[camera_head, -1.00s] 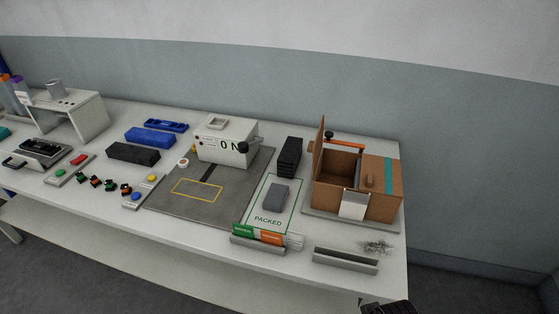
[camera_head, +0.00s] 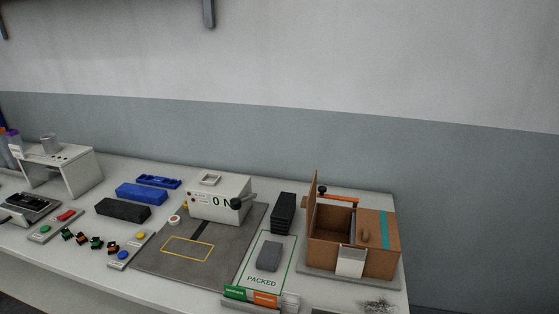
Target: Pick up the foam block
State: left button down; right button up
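A grey block (camera_head: 268,256) lies flat on the white PACKED sheet (camera_head: 262,281) with its green outline, right of the grey mat. It looks like a foam block, but I cannot tell its material. A black stack (camera_head: 283,213) stands just behind it, and a dark rectangular block (camera_head: 123,209) lies further left, in front of the blue pieces. Neither of my grippers is in view, and nothing touches the grey block.
A brown open box (camera_head: 380,248) stands right of the sheet. A white machine (camera_head: 219,198) stands on the grey mat (camera_head: 150,268). Green and orange holders (camera_head: 252,296) border the sheet's front. Small connectors (camera_head: 90,241) lie at left. The wall rises behind the table.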

aim_at(268, 259)
jog(key=j+z, duration=0.35)
jog(key=j, duration=0.15)
jog(key=i+j+z, duration=0.1)
jog(key=j+z, duration=0.25)
jog(key=j, duration=0.2)
jog(key=k+j+z, duration=0.1)
jog(key=j+z, duration=0.25)
jog(key=j, duration=0.15)
jog(key=j+u, duration=0.15)
jog(key=j, duration=0.45)
jog(key=i+j+u, duration=0.1)
jog(key=j, duration=0.5)
jog(key=i, duration=0.1)
